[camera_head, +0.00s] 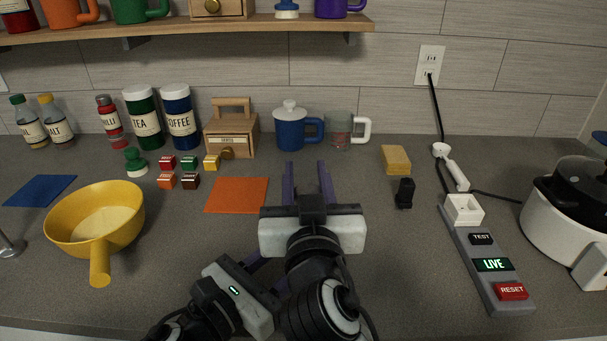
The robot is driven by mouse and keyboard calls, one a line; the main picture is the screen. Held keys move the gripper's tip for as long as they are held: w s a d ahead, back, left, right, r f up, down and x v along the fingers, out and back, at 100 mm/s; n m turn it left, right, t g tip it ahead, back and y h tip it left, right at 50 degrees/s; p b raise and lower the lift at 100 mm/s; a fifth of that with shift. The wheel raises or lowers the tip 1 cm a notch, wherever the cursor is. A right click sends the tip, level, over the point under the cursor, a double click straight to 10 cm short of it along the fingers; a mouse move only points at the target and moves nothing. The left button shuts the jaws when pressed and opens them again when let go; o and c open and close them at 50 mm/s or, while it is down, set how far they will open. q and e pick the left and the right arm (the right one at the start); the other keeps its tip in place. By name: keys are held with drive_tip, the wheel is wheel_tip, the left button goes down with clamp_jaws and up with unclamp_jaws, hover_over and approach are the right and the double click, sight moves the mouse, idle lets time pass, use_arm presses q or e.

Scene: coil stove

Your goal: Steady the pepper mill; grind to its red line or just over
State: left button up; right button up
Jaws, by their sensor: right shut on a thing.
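I cannot make out the pepper mill or its red line in this view. My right gripper (307,166) is over the middle of the counter, its two purple fingers pointing to the back wall. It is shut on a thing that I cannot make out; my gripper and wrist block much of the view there. My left gripper (274,272) is low in the view, pointing up and to the right. Its fingers run behind my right wrist, so their tips and anything between them are hidden.
An orange mat (237,195) and a yellow pan (75,229) lie to the left. A small black object (404,194), a sponge (396,159) and a power strip (489,267) lie to the right. Jars, a wooden box (231,137) and mugs line the wall.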

drive_tip(key=shift+w+d, duration=0.1)
drive_tip(key=shift+d, duration=0.05)
drive_tip(key=o, duration=1.1)
drive_tip(key=shift+c, duration=0.2)
wheel_tip(320, 180, up, 10)
drive_tip(key=shift+r, duration=0.1)
